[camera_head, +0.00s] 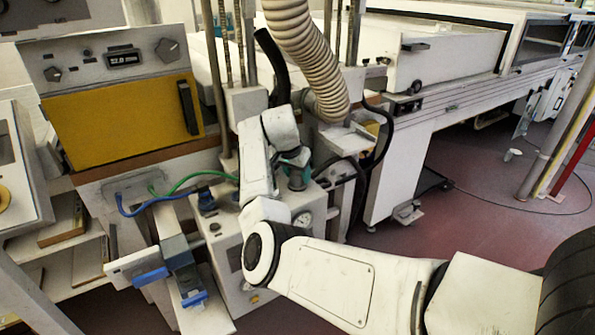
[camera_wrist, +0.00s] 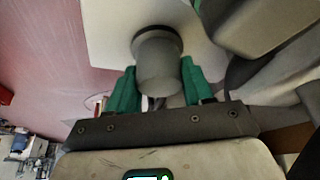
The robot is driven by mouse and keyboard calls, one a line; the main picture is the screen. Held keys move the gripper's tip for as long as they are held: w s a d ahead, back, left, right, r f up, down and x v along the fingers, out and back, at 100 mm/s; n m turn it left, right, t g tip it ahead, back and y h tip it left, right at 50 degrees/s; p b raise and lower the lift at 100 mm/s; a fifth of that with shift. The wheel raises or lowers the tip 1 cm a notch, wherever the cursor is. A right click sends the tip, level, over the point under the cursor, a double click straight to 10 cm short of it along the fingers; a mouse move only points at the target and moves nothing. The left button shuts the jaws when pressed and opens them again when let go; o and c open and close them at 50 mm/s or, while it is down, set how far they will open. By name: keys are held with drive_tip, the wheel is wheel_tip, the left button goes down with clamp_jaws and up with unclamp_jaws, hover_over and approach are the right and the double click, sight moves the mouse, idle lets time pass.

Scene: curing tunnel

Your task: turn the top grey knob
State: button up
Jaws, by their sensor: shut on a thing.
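The grey knob (camera_wrist: 158,62) is a round, stepped cylinder on a pale panel in the wrist view. My gripper (camera_wrist: 157,78) has its two green fingers on either side of the knob, shut on it. In the head view my gripper (camera_head: 300,165) is by the top of a white cabinet (camera_head: 237,262) with a round gauge, below the ribbed hose. My own wrist and fingers mostly hide the knob there, and I cannot read its turn angle.
A yellow-fronted oven (camera_head: 125,115) with dark knobs stands at the left. A ribbed hose (camera_head: 310,60) hangs just above my gripper. Blue and green hoses (camera_head: 165,190) run left of my arm. A long white conveyor machine (camera_head: 450,90) is behind; red floor is open at right.

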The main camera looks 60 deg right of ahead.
drive_tip(key=m+g, duration=0.1)
drive_tip(key=m, duration=0.1)
drive_tip(key=m+b, duration=0.1)
drive_tip(key=m, duration=0.1)
drive_tip(key=shift+f+m+g+y, duration=0.1)
drive_tip(key=shift+m+g+y, duration=0.2)
drive_tip(key=shift+g, duration=0.1)
drive_tip(key=shift+m+g+y+b, duration=0.35)
drive_tip(key=shift+m+b, duration=0.45)
drive_tip(key=shift+m, duration=0.45)
drive_tip(key=shift+m+g+y+b, duration=0.3)
drive_tip(key=shift+m+b, duration=0.5)
drive_tip(key=shift+m, duration=0.45)
drive_tip(key=o, duration=1)
drive_tip(key=v, duration=1.1)
drive_tip(key=shift+w, duration=0.1)
